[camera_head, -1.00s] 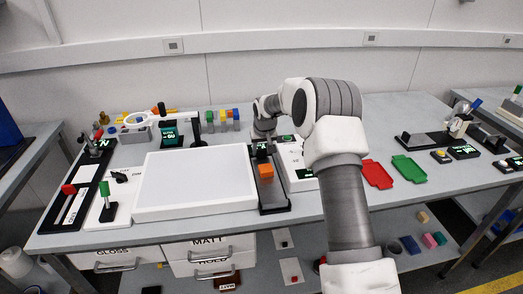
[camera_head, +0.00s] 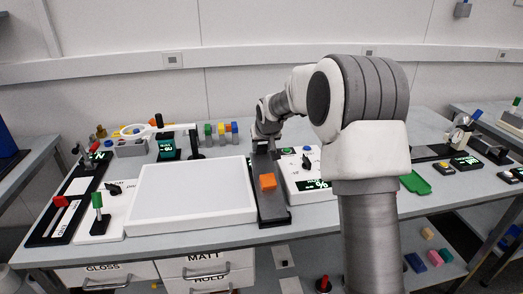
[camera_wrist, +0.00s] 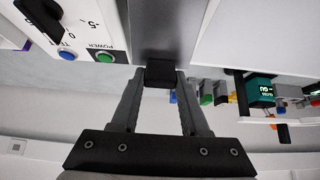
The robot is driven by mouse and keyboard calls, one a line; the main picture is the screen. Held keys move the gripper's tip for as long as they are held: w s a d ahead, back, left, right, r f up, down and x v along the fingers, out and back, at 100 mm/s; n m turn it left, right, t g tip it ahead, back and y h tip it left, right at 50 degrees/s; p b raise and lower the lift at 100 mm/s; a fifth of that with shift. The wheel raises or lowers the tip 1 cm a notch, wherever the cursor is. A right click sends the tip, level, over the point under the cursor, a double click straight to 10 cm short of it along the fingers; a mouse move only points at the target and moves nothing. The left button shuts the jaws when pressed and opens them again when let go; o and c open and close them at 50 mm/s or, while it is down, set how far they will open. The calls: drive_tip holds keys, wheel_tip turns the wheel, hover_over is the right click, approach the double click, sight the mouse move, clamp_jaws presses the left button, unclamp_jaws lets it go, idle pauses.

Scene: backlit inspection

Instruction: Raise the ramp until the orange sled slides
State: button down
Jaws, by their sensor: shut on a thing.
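The orange sled (camera_head: 267,182) is a small block on the dark grey ramp (camera_head: 271,205), around the middle of its length. The ramp is a long narrow strip running from front to back. My gripper (camera_wrist: 160,76) is shut on the black tab (camera_wrist: 160,69) at the ramp's far end. In the head view my wrist hides that end and the fingertips. The wrist view shows the grey ramp surface (camera_wrist: 166,28) beyond the tab, but not the sled. I cannot tell the ramp's tilt exactly.
A white panel box (camera_head: 190,195) stands close left of the ramp. A white control box (camera_head: 300,165) with a knob and green display stands close right. A magnifier on a stand (camera_head: 150,130) and several coloured blocks (camera_head: 222,132) are behind. A green tray (camera_head: 415,183) lies right.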

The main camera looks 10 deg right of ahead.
drive_tip(key=shift+c, duration=2)
unclamp_jaws()
drive_tip(key=shift+s, duration=0.1)
drive_tip(key=p+v, duration=0.1)
drive_tip(key=v, duration=1.6)
drive_tip(key=shift+s+r, duration=0.15)
drive_tip(key=shift+s, duration=0.05)
drive_tip(key=s+r+g+p, duration=0.1)
drive_tip(key=s+p, duration=0.4)
drive_tip(key=s, duration=2.8)
drive_tip(key=shift+r+g+p, duration=0.4)
drive_tip(key=shift+r, duration=0.45)
